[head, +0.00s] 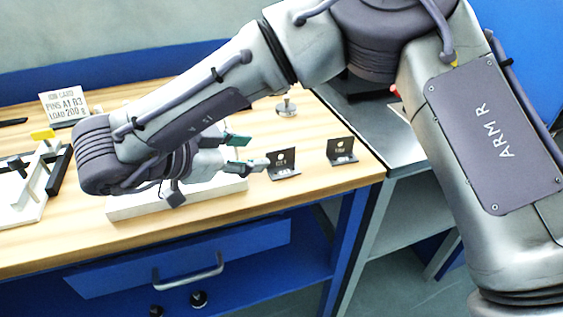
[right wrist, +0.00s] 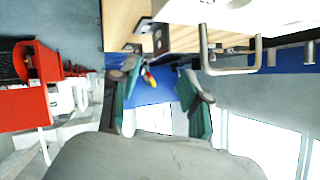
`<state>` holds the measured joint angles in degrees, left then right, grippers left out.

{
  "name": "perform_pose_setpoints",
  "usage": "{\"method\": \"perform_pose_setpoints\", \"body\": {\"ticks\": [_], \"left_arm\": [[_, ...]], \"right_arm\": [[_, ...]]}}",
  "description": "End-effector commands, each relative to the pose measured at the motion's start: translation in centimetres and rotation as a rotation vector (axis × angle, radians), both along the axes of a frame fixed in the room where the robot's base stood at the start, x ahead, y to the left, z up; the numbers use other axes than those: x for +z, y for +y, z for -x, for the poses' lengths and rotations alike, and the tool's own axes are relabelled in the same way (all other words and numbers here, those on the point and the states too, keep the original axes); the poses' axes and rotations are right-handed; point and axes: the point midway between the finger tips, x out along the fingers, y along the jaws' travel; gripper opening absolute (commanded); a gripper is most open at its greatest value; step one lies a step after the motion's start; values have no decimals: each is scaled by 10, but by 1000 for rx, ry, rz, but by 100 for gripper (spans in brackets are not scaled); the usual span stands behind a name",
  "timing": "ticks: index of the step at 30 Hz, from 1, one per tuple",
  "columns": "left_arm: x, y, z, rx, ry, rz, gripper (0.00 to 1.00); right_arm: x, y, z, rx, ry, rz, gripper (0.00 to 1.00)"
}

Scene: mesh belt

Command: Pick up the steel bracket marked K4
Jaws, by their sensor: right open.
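Two dark L-shaped brackets stand upright near the right end of the wooden bench. The nearer bracket (head: 284,164) and the farther-right bracket (head: 342,151) each have a pale round spot and small marks, too small to read, so I cannot tell which is K4. My right gripper (head: 252,152) is open and empty, its teal-padded fingers pointing right toward the nearer bracket. One fingertip appears beside that bracket's left edge; contact cannot be told. In the right wrist view, the open fingers (right wrist: 160,92) have no bracket between them. My left gripper is out of view.
A pale block (head: 150,207) lies under my right gripper. A metal knobbed piece (head: 286,107) stands behind the brackets. A sign (head: 64,105) and white fixture (head: 28,195) are at left. The bench ends right of the brackets; a drawer handle (head: 190,275) sticks out below.

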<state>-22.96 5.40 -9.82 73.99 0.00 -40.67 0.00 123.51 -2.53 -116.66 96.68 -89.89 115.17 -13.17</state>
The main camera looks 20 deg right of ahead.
Motion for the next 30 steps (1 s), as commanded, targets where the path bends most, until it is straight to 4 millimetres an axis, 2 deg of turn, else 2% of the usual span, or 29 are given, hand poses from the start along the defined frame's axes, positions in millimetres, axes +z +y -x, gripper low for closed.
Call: {"method": "perform_pose_setpoints", "body": {"ticks": [1, 9, 18, 27, 30], "left_arm": [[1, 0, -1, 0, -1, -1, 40], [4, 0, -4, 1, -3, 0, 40], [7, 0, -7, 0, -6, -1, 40], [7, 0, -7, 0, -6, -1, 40], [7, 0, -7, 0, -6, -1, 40]], "right_arm": [[-5, -7, -4, -2, 4, -2, 47], [-15, -24, -12, 0, 1, -1, 47], [-35, -55, -30, 0, 1, 0, 47], [-38, -59, -32, 2, 1, 0, 47], [-38, -59, -32, 2, 1, 0, 30]]}}
